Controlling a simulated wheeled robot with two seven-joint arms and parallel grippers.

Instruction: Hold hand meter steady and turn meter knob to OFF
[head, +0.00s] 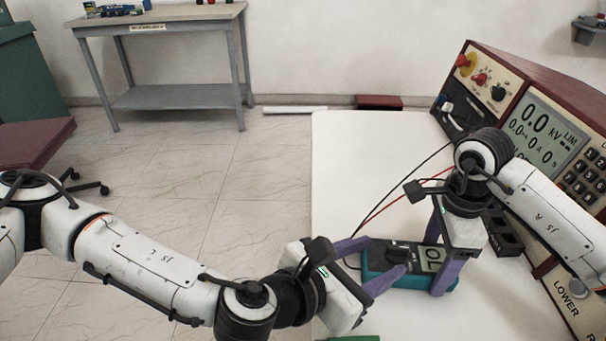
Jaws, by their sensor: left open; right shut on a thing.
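The hand meter (378,275) is a teal and black device lying on the white table, with a small display (430,259) on its right part. Its dark knob (398,253) is on the left part of its face. My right gripper (438,274) is shut on the meter's right part, one purple finger in front of it and the other behind. My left gripper (366,268) is open at the meter's left end, its purple fingers pointing towards the knob. Whether a finger touches the knob I cannot tell. The knob's markings are too small to read.
A large test console (548,140) with a display, keypad and knobs stands at the right of the white table (345,150). Black and red leads (400,192) run from it towards the meter. A green object (355,338) lies at the table's front edge. The table's back left is clear.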

